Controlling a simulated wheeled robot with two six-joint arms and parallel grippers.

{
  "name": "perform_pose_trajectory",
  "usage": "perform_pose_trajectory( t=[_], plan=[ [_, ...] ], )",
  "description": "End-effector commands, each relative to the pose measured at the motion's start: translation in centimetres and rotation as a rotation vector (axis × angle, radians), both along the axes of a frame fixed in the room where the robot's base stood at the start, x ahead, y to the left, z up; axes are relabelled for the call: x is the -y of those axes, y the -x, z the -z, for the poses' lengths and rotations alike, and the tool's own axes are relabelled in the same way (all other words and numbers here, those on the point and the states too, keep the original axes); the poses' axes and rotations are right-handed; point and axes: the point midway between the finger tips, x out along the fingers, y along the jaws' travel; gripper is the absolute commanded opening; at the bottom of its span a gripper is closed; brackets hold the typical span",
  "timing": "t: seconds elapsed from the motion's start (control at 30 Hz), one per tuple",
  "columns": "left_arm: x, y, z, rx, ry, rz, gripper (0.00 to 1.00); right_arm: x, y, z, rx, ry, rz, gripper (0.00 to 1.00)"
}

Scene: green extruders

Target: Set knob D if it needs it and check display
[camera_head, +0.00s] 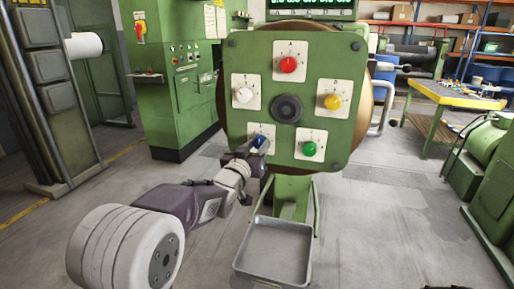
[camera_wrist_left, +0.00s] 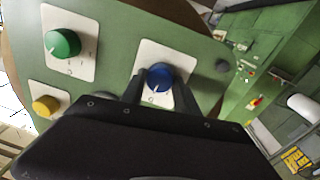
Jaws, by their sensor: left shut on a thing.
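A green panel (camera_head: 255,75) carries a red knob (camera_head: 288,64) at the top, a white knob (camera_head: 243,95) at left, a yellow knob (camera_head: 332,102) at right, a green knob (camera_head: 309,149) at lower right and a blue knob (camera_head: 260,140) at lower left. My left gripper (camera_head: 256,146) is at the blue knob. In the left wrist view the fingers (camera_wrist_left: 160,88) are shut on the blue knob from both sides.
A grey tray (camera_head: 273,252) stands below the panel. A green control cabinet (camera_head: 178,80) stands behind at left, and a yellow-topped table (camera_head: 455,94) is at right. A green machine (camera_head: 490,165) stands at the right edge. Open floor lies between them.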

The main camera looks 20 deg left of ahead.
Motion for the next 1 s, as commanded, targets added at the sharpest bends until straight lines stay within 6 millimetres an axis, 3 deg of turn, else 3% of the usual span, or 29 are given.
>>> perform_pose_trajectory(
  t=[0.7, 0.73, 0.8, 1.0],
  plan=[
    [0.04, 0.0, 0.1, -0.005, 0.08, 0.001, 0.0, 0.0, 0.0, 0.13, 0.0, 0.0, 0.0, 0.36],
    [0.04, 0.0, 0.1, -0.005, 0.08, 0.001, 0.39, 0.0, 0.0, 0.13, 0.0, 0.0, 0.0, 0.36],
    [0.04, 0.0, 0.1, -0.005, 0.079, 0.001, 0.58, 0.0, 0.0, 0.13, 0.0, 0.0, 0.0, 0.36],
    [0.03, 0.0, 0.06, -0.004, 0.079, 0.001, 0.58, 0.0, 0.0, 0.13, 0.0, 0.0, 0.0, 0.36]
  ],
)
